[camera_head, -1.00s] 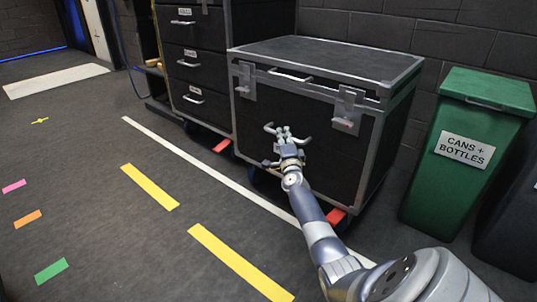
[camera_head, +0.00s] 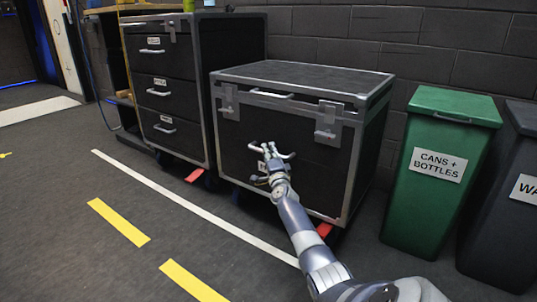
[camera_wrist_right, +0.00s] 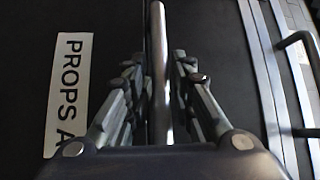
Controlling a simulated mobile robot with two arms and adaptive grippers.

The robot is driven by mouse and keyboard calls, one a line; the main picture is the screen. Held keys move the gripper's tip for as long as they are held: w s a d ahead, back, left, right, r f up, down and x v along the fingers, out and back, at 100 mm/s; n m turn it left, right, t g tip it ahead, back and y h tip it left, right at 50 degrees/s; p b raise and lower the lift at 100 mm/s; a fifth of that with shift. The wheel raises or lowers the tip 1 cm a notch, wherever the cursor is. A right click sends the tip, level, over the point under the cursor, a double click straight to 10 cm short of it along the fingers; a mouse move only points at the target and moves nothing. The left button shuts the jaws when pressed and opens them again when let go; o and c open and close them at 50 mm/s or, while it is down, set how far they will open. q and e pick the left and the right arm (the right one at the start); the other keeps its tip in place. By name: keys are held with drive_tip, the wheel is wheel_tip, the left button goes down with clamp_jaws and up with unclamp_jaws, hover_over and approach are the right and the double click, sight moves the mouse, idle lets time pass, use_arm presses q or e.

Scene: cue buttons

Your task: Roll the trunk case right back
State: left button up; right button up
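The trunk case (camera_head: 300,137) is black with metal edges and two front latches, standing upright on a low wheeled base right of the drawer case. My right gripper (camera_head: 268,152) is at its front face, below the lid. In the right wrist view, the open fingers (camera_wrist_right: 158,95) lie on either side of a metal bar handle (camera_wrist_right: 157,60), with gaps visible between fingers and bar. A "PROPS A..." label (camera_wrist_right: 68,95) is on the case front, partly cut off. A second handle (camera_wrist_right: 300,50) shows at the lid side. My left gripper is not in view.
A black drawer case (camera_head: 162,90) stands close on the left. A green bin (camera_head: 436,200) and a dark bin (camera_head: 500,220) stand on the right. A brick wall (camera_head: 450,45) is behind. The floor in front is clear, with a white line (camera_head: 190,203) and yellow dashes (camera_head: 118,222).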

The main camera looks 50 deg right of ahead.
idle(0.4)
drive_tip(key=shift+a, duration=0.25)
drive_tip(key=v, duration=1.1)
drive_tip(key=shift+s, duration=0.4)
